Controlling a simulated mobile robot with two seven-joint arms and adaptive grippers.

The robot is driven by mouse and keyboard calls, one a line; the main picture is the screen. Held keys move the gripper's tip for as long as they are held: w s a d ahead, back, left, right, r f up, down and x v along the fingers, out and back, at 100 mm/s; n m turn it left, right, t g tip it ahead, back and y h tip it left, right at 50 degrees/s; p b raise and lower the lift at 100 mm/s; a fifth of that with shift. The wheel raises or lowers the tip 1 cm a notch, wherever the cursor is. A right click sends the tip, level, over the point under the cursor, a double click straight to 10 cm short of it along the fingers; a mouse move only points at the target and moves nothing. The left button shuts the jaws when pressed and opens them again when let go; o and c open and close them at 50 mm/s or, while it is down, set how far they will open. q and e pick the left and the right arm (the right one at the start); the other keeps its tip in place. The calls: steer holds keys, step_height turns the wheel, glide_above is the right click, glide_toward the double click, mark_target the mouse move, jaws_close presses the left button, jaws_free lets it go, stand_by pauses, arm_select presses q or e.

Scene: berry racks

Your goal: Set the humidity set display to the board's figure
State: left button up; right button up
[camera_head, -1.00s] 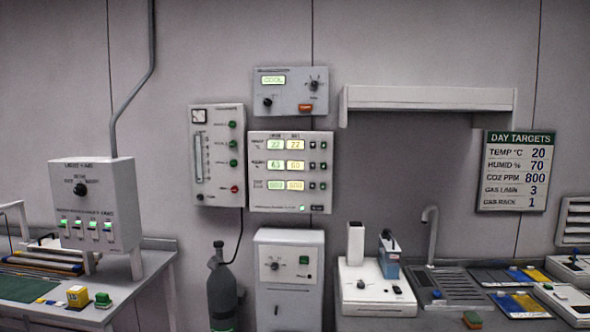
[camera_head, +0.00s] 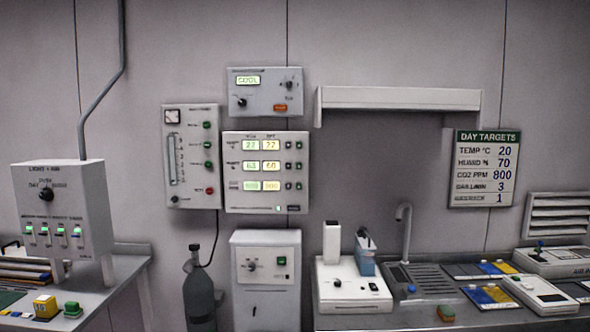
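The climate panel (camera_head: 266,202) hangs on the wall left of centre, with three rows of paired lit displays and small buttons at the right of each row. The humidity set display (camera_head: 270,166) is the right one in the middle row and appears to read 60. The humidity buttons (camera_head: 294,166) sit to its right. The targets board (camera_head: 483,168) at the right lists HUMID % 70, with TEMP 20 and CO2 800. Neither of my grippers shows in the head view.
A control box reading COOL (camera_head: 264,92) is above the panel, and a flow-meter panel (camera_head: 191,157) is to its left. Below stand a dark gas cylinder (camera_head: 200,290) and a white cabinet (camera_head: 266,280). Benches (camera_head: 420,316) stand at both sides; a shelf (camera_head: 400,98) juts out at upper right.

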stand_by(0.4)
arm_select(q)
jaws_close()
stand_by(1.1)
